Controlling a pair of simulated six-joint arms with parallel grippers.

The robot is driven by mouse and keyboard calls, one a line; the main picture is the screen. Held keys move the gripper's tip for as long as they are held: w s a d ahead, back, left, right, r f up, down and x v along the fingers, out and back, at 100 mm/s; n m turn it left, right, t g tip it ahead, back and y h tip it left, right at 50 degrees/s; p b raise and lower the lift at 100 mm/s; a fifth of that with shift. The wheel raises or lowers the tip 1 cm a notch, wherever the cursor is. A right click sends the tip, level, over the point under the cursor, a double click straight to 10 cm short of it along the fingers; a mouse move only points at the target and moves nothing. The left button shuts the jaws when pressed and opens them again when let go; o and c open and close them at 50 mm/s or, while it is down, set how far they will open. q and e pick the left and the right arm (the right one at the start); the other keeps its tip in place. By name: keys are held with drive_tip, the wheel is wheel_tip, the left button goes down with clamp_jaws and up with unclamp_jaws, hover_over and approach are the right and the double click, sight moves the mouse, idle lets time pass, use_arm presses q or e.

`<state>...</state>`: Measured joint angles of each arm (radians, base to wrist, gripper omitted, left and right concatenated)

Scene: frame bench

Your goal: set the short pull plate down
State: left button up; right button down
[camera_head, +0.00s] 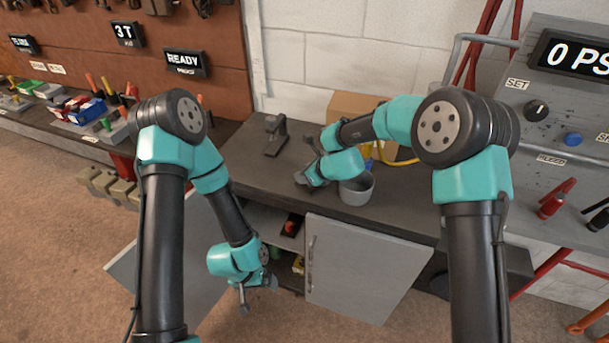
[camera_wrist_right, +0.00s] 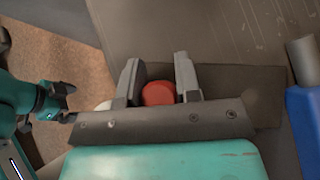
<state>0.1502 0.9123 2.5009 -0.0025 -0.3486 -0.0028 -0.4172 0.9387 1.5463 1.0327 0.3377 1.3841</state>
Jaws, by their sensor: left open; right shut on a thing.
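My right gripper (camera_wrist_right: 158,85) is over the bench and shut. A red rounded piece (camera_wrist_right: 159,93) shows between its fingers. A flat dark grey plate (camera_wrist_right: 245,90), which looks like the short pull plate, spans behind the fingers in the right wrist view. I cannot tell whether it touches the bench top. In the head view the right gripper (camera_head: 302,178) is small and partly hidden by its own wrist. My left gripper (camera_head: 258,292) is open and empty, low in front of the open cabinet. It also shows at the left of the right wrist view (camera_wrist_right: 55,103).
The bench top (camera_head: 255,172) holds a black stand (camera_head: 275,136), a grey cup (camera_head: 356,190) close to the right gripper and a cardboard box (camera_head: 350,104). A cabinet door (camera_head: 362,270) hangs open below. A blue item (camera_wrist_right: 305,115) is at the right wrist view's edge.

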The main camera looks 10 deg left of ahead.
drive_tip(key=shift+f, duration=0.15)
drive_tip(key=shift+f, duration=0.1)
drive_tip(key=c, duration=0.8)
unclamp_jaws()
drive_tip(key=shift+f, duration=0.1)
drive_tip(key=v, duration=1.2)
use_arm(q)
drive_tip(key=c, duration=0.8)
